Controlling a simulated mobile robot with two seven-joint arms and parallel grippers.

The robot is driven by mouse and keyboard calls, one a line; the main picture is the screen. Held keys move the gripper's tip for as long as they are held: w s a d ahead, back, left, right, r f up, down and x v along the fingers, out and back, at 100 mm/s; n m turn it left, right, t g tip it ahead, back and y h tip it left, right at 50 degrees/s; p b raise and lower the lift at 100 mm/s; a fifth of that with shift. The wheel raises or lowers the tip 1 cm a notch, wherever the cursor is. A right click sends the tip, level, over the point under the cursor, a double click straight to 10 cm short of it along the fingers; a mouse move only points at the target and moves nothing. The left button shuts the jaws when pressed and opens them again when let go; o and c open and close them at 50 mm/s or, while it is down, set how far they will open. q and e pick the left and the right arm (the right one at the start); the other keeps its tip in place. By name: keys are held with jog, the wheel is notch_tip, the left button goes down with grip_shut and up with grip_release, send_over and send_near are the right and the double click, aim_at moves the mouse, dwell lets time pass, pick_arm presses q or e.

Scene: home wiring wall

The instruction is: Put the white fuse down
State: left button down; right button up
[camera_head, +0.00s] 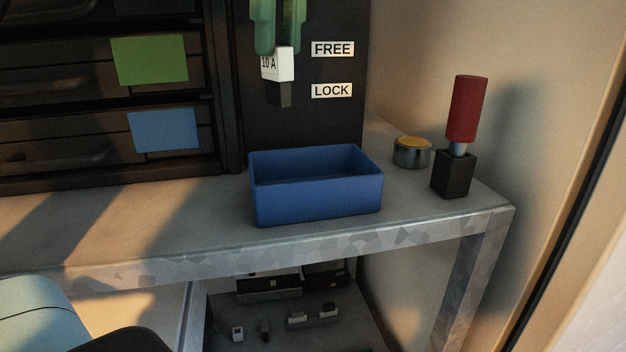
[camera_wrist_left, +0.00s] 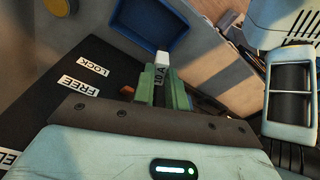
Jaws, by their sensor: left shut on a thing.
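The white fuse (camera_head: 278,66), marked "10 A", has a dark lower end and hangs upright in the head view. My left gripper (camera_head: 277,45) has green fingers and is shut on the fuse's upper part from above. The fuse is above and behind the blue bin (camera_head: 318,202) in the picture, in front of the dark panel; it does not touch the bin. In the left wrist view the fuse (camera_wrist_left: 162,62) shows between the fingertips (camera_wrist_left: 163,76), with the blue bin (camera_wrist_left: 143,37) beyond. The bin's visible inside looks empty. My right gripper is not in view.
The panel carries FREE (camera_head: 332,49) and LOCK (camera_head: 331,91) labels. A red-handled tool (camera_head: 463,108) stands in a black holder, beside a round tin (camera_head: 411,152) with a yellow top. Dark drawers (camera_head: 70,140) stand left. The grey bench (camera_head: 130,225) is clear left of the bin.

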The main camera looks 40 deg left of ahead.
aim_at(281, 47)
pick_arm(q)
jog(key=shift+s+d, duration=0.1)
jog(key=shift+d, duration=0.05)
jog(key=shift+s+f, duration=0.1)
jog(key=shift+f, duration=0.1)
notch_tip(281, 47, down, 5)
jog(key=shift+r+b, duration=0.2)
jog(key=shift+b, duration=0.15)
jog(key=shift+f, duration=2.45)
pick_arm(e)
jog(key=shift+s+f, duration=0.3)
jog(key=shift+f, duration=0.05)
pick_arm(q)
jog(key=shift+f, duration=0.1)
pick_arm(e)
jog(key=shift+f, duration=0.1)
pick_arm(q)
jog(key=c, duration=1.4)
grip_release()
jog(key=shift+c, duration=0.2)
